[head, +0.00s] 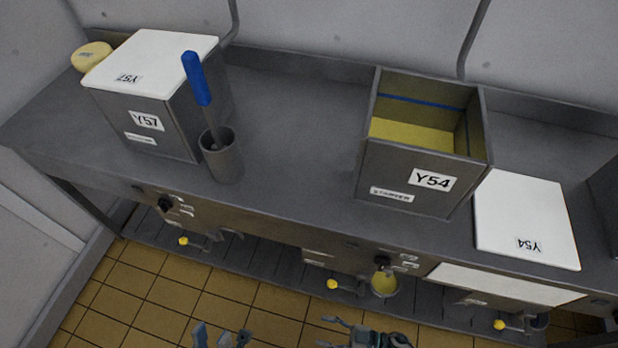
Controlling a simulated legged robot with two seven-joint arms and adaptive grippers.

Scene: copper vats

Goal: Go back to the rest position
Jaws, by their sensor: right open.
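My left gripper (221,338) shows only in part at the bottom edge, left of the middle, and is cut off by the frame. I cannot tell whether it is open or shut. My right gripper (335,333) is at the bottom edge, right of the middle, with its fingers pointing left. It is open and nothing shows in it. Both grippers are low, in front of the bench and over the tiled floor in the picture, apart from everything on the bench.
The grey bench (290,150) carries a closed vat Y57 (145,120), a blue-handled tool (197,80) in a grey holder (224,160), an open vat Y54 (415,165) with yellow contents, and a white lid (525,215). Taps with yellow knobs (332,284) stick out below. Tiled floor (150,290) shows in front.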

